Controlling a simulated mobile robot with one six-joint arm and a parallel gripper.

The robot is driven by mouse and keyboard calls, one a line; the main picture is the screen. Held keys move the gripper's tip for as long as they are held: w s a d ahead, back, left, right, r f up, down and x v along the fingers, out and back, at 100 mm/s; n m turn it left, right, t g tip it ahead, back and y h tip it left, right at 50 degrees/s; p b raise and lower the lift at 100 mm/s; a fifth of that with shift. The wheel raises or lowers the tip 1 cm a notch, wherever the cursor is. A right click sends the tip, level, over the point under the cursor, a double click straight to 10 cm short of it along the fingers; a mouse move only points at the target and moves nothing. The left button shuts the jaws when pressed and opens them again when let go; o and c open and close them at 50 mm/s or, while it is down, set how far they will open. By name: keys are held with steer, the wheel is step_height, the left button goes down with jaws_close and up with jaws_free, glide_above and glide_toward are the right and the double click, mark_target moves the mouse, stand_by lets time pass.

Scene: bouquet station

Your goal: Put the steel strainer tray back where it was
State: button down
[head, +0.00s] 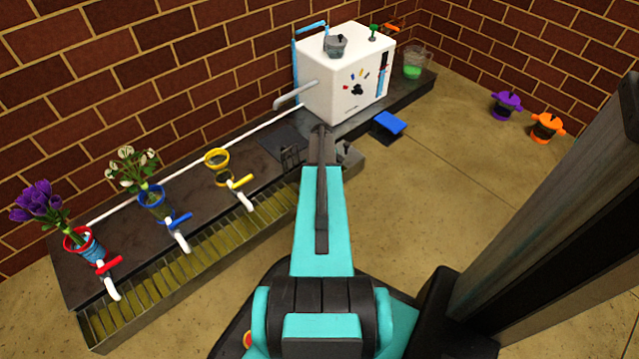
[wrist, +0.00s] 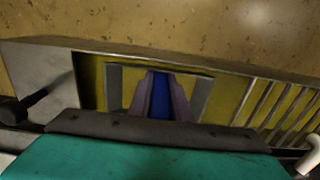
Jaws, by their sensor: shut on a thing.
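The steel strainer tray (head: 195,258) is a long row of slats over a yellow-floored trough along the front of the dark bench. Its slats (wrist: 275,108) also show at the right in the wrist view. My gripper (wrist: 160,82) is over the left part of the trough in that view, with its fingers close together around a narrow blue piece. I take this piece to be part of the tray, but its join is hidden. I cannot tell whether the tray sits flush.
Red (head: 78,240), blue (head: 153,196) and yellow (head: 217,165) ringed vases stand on the bench (head: 110,230), with spouts reaching over the trough. A white machine (head: 345,80) stands at the back.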

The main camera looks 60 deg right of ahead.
stand_by(0.3)
steer(key=c, duration=1.6)
jaws_free()
steer(key=shift+f, duration=0.1)
steer(key=shift+c, duration=0.2)
step_height(320, 180, up, 12)
steer(key=p, duration=0.5)
